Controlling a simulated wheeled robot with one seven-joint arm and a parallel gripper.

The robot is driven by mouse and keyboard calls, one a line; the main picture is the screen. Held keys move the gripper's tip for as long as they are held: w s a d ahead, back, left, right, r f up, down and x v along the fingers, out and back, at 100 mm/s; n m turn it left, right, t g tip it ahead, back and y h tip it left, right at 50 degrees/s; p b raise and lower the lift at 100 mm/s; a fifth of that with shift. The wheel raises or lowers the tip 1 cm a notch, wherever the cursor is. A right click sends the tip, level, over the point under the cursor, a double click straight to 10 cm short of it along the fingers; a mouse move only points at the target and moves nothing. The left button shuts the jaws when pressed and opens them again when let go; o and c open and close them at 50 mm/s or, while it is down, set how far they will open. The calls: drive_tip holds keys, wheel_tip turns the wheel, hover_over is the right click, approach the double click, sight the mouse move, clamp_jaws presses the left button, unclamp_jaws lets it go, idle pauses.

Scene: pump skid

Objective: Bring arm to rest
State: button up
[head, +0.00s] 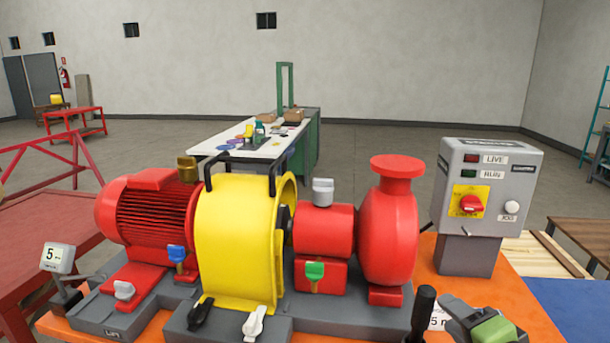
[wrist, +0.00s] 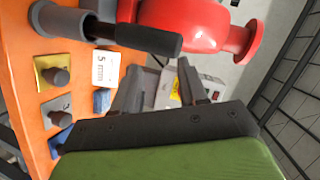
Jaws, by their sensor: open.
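My gripper (head: 462,312) shows at the bottom right of the head view, with a green body and dark grey fingers, above the right part of the orange bench top. In the wrist view its two dark fingers (wrist: 160,88) stand apart with nothing between them. The grey control box (head: 485,195), with LIVE and RUN lamps, a red switch on a yellow plate and a JOG button, stands behind it. The box also shows beyond the fingers in the wrist view (wrist: 205,88). Most of my arm is out of view.
The red pump (head: 388,235), yellow guard (head: 235,245) and red motor (head: 150,215) stand left of my gripper. A black-handled tool (head: 422,312) rises close beside it. It lies across the upper left wrist view. Several knobbed blocks (wrist: 57,76) sit on the orange top.

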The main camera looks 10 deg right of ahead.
drive_tip(key=s+a+f+n+g+y, duration=0.1)
drive_tip(key=s+a+f+n+g, duration=0.1)
drive_tip(key=a+f+n+g, duration=0.3)
drive_tip(key=s+a+n+g+y, duration=0.1)
drive_tip(key=s+a+n, duration=0.1)
drive_tip(key=a+n, duration=0.35)
drive_tip(key=s+a+f+n+g+h, duration=0.1)
drive_tip(key=s+a+n+g+h, duration=0.2)
drive_tip(key=s, duration=0.8)
wheel_tip(320, 180, up, 13)
drive_tip(key=p, duration=1.3)
drive_tip(key=shift+w+y, duration=0.35)
drive_tip(key=shift+y, duration=0.05)
drive_tip(key=shift+n, duration=0.25)
